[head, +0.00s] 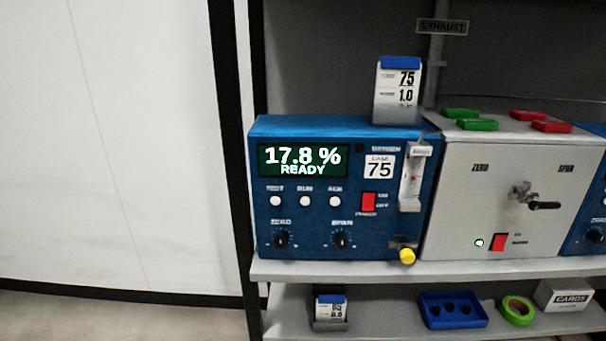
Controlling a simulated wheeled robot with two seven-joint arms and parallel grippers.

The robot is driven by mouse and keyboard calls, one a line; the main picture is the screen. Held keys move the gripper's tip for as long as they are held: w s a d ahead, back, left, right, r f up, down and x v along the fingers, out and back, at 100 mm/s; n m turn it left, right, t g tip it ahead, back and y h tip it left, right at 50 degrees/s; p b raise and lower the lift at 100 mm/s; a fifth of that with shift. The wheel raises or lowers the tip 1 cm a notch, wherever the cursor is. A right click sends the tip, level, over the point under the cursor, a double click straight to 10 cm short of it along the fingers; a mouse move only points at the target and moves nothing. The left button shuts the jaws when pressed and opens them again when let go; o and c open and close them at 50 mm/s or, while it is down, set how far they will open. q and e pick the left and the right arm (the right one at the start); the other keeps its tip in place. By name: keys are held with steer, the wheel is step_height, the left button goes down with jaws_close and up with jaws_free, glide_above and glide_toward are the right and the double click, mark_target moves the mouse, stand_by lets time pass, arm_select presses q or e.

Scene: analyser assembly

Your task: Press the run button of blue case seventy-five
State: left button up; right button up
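The blue case (312,230) labelled 75 stands on the shelf in the middle of the head view, its front facing me. Its display (303,160) reads 17.8 % READY. Below the display are three white round buttons in a row. The run button (305,201) is the middle one, under a blurred label that looks like RUN. Two black knobs sit below, marked ZERO and SPAN. A red power switch (368,201) is to the right of the buttons. Neither of my grippers is in view, and nothing covers the buttons.
A grey box (470,200) with a valve handle stands right of the case. A card holder (398,95) marked 75 stands on the case. A yellow knob (407,256) sticks out at its lower right. The lower shelf holds a blue tray (453,322) and green tape (517,310).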

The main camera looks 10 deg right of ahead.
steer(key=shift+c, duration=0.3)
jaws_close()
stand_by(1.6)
